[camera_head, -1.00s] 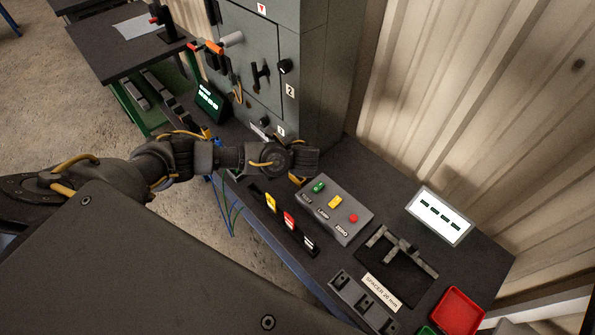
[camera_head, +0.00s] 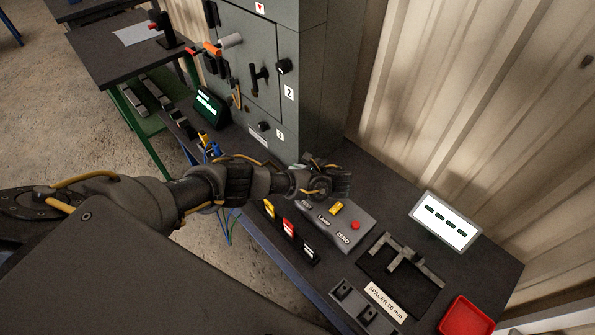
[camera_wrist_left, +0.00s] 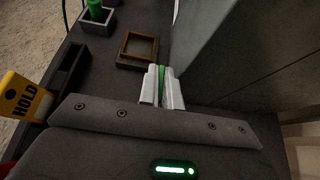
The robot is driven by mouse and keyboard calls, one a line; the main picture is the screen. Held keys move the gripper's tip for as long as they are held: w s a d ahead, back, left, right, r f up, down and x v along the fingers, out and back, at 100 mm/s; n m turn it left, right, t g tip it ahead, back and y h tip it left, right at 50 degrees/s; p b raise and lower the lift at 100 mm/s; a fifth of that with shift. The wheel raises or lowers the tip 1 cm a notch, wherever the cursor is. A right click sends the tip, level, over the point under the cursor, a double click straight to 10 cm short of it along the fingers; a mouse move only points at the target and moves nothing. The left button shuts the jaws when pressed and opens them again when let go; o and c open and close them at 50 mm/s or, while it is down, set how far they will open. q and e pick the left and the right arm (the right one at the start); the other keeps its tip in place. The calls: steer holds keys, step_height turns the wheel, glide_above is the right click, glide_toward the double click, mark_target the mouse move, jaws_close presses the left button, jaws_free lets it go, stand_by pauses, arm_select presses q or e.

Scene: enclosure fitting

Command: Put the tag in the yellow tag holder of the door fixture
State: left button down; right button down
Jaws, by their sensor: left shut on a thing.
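My left gripper (camera_head: 340,184) is above the left end of the grey button box in the head view. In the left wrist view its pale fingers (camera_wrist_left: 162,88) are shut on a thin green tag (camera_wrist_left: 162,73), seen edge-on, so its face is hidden. A small square yellow-brown frame (camera_wrist_left: 152,58) on a dark base lies ahead and left of the fingers, apart from the tag. I cannot tell whether it is the yellow tag holder. On the grey cabinet door is a yellowish part (camera_head: 237,98), too small to make out. My right gripper is out of view.
A black rack holds a yellow HOLD tag (camera_wrist_left: 22,98), a red tag (camera_head: 289,228) and a black-and-white tag (camera_head: 309,251). The button box (camera_head: 350,228), spacer mat (camera_head: 373,264) and red tray (camera_head: 466,318) lie right. The cabinet (camera_head: 305,60) stands close to the fingers.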

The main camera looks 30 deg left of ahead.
arm_select(q)
steer(key=shift+f, duration=0.3)
steer(key=shift+f, duration=0.1)
steer(key=c, duration=1.9)
jaws_free()
